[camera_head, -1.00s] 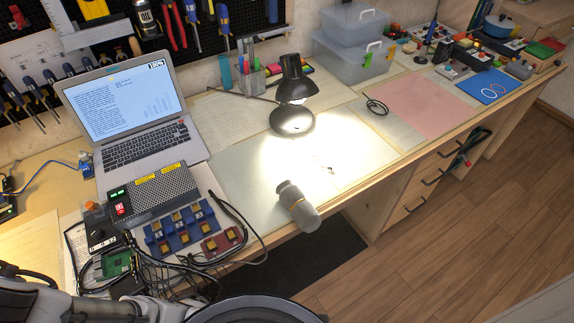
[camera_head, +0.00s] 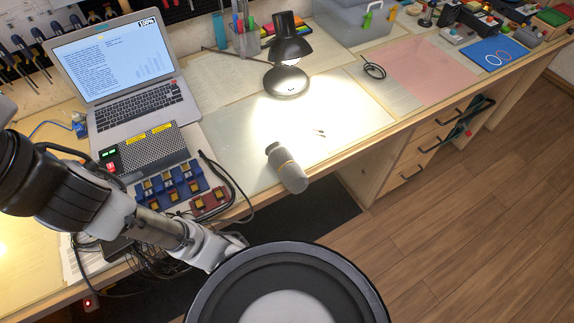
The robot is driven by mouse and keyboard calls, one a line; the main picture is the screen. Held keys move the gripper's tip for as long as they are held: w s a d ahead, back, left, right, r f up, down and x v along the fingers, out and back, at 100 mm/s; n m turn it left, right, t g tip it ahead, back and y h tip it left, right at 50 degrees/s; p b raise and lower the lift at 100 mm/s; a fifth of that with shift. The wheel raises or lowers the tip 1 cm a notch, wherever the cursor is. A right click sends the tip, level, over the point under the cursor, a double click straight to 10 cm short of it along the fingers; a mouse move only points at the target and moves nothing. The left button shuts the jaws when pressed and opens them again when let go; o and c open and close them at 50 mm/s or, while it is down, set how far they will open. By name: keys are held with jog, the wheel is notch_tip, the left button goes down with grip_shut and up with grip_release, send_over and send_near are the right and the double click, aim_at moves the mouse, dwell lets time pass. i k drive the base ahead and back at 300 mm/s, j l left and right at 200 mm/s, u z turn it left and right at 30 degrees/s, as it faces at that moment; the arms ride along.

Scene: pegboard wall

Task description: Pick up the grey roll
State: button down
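The grey roll (camera_head: 287,168) lies on the pale mat near the front edge of the workbench, below the lit desk lamp. My arm crosses the lower left of the view, over the bench's left part. My gripper cannot be made out in this view, so its opening and distance to the roll do not show.
A black desk lamp (camera_head: 287,68) stands behind the roll. A laptop (camera_head: 123,87), a power supply box (camera_head: 151,150) and blue terminal blocks (camera_head: 172,188) with cables are to the left. A pink mat (camera_head: 420,72) lies clear to the right. Wooden floor is open in front.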

aim_at(292, 175)
jog(key=i+l+u, duration=0.25)
jog(key=l, duration=0.5)
jog(key=l+u, duration=0.2)
jog(key=l, duration=0.55)
jog(key=k, duration=0.05)
